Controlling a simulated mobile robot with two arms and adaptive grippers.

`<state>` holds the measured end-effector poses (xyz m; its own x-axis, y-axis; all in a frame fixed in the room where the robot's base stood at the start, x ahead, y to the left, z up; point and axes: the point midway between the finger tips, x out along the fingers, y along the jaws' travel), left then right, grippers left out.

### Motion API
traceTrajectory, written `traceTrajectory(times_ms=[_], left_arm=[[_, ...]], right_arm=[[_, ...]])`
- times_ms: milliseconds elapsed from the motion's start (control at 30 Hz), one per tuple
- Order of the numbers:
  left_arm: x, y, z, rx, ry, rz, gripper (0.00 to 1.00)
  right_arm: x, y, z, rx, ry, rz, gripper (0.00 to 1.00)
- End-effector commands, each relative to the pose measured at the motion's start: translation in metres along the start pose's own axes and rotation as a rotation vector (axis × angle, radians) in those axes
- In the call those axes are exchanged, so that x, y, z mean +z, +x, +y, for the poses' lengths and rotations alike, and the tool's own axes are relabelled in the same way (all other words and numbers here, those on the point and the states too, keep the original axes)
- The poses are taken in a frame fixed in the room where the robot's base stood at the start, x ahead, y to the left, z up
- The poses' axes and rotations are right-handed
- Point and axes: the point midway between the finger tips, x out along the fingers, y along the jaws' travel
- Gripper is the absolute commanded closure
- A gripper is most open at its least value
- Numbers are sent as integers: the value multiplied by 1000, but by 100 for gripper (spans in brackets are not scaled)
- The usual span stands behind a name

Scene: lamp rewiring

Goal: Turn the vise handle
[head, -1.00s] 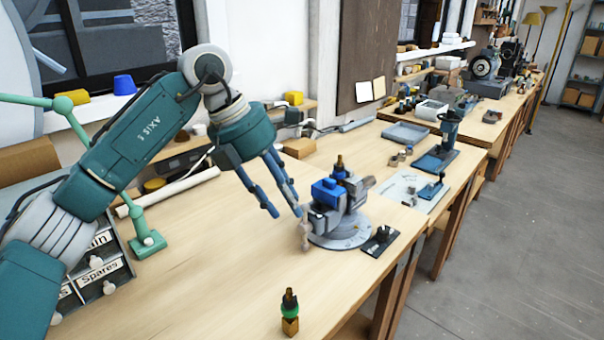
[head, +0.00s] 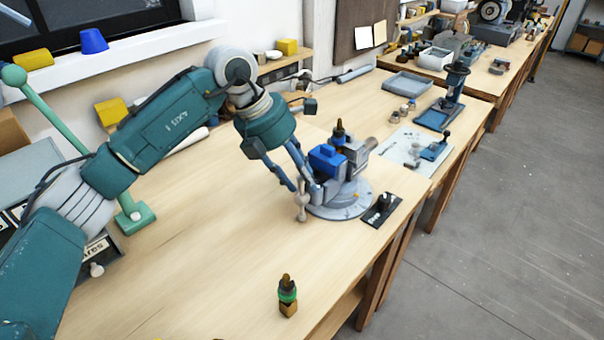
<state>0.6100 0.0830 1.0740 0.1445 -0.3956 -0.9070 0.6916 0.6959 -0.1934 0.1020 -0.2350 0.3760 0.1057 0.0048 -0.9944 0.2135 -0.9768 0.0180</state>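The grey vise with blue jaw parts (head: 326,158) stands on a round grey base (head: 345,207) near the bench's front edge. Its handle (head: 302,206) is a short grey bar, roughly upright, on the vise's left side. My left gripper (head: 303,187) reaches down from the upper left, with its two blue fingers apart. Its fingertips are at the vise's left side, by the upper end of the handle. I cannot tell whether they touch it. A small dark-tipped part stands upright in the vise's top. My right gripper is not in view.
A small brass-and-green part (head: 288,296) stands on the bench in front. A black plate (head: 382,209) with a knob lies right of the vise.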

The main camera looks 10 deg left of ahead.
Motion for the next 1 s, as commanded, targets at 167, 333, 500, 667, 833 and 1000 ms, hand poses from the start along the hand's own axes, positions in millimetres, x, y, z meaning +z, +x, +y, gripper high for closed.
traceTrajectory(times_ms=[167, 333, 500, 667, 833, 1000], left_arm=[[0, 9, 0, 1, 0, 1, 65], [0, 9, 0, 1, 0, 1, 65], [0, 9, 0, 0, -1, 0, 87], [1, 9, -1, -1, 1, -3, 100], [2, 10, -4, 24, 17, -1, 100], [3, 19, -16, 194, 88, 29, 100]], right_arm=[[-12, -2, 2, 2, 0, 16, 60], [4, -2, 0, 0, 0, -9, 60], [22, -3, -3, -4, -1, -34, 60], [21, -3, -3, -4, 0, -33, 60], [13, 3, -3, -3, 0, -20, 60], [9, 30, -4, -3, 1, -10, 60]])
